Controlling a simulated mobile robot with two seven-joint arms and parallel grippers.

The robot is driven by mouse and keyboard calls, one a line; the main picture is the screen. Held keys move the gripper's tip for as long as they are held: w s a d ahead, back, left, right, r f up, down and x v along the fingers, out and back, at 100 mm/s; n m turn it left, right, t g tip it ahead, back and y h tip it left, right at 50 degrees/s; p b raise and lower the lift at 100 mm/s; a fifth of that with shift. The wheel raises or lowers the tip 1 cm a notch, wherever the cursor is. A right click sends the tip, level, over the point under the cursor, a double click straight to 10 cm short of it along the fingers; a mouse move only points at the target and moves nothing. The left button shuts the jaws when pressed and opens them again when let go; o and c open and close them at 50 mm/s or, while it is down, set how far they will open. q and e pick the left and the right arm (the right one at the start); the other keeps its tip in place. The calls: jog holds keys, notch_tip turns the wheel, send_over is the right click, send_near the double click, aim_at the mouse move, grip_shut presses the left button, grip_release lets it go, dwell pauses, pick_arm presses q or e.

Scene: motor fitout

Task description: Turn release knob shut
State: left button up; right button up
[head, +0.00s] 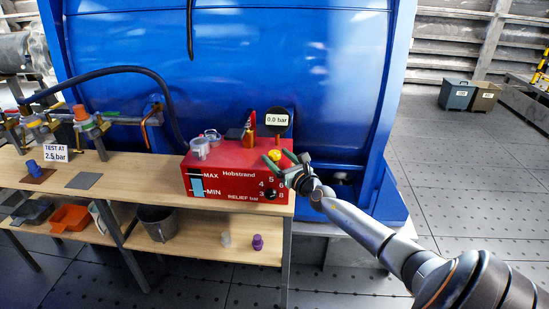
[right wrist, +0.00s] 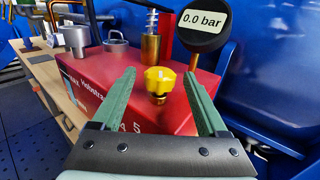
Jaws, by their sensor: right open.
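The yellow knob (head: 274,155) stands on top of the red pump box (head: 225,187), near its right end. I take this knob for the release knob. My right gripper (head: 290,163) is open at the right end of the box. In the right wrist view the yellow knob (right wrist: 160,80) sits between and beyond the two green fingers (right wrist: 160,92), and neither finger visibly touches it. A gauge (head: 277,120) reading 0.0 bar stands behind the knob. My left gripper is not in view.
The red box sits on a wooden bench (head: 130,185) in front of a large blue tank (head: 230,60). A metal cup (head: 199,148) and brass fitting (head: 247,136) stand on the box. A hose and valves are at left.

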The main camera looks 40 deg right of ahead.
jog(key=shift+b+x, duration=0.3)
jog(key=shift+x, duration=0.7)
grip_shut()
